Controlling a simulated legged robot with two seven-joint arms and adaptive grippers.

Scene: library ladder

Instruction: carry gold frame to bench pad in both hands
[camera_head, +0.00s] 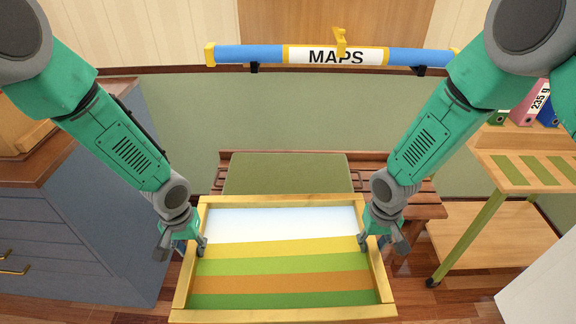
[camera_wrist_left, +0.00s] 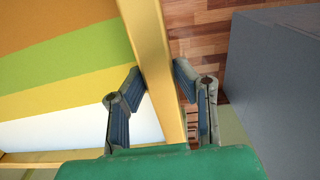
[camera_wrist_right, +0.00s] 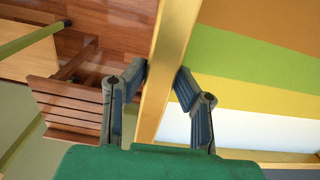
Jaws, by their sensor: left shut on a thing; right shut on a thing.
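The gold frame (camera_head: 286,201) holds a striped picture in white, yellow, green and orange. It hangs tilted between my two arms in the head view. My left gripper (camera_head: 196,245) is shut on its left side bar (camera_wrist_left: 150,62). My right gripper (camera_head: 370,241) is shut on its right side bar (camera_wrist_right: 171,62). In each wrist view the two fingers lie on either side of the bar. The green bench pad (camera_head: 287,172) lies on a brown slatted bench (camera_head: 412,205) beyond the frame. The frame hides the bench's front part.
A blue-grey drawer cabinet (camera_head: 75,215) stands at left, and it shows close to the frame in the left wrist view (camera_wrist_left: 270,75). A wooden shelf cart (camera_head: 520,165) with binders stands at right. A blue MAPS tube (camera_head: 250,54) is on the wall behind.

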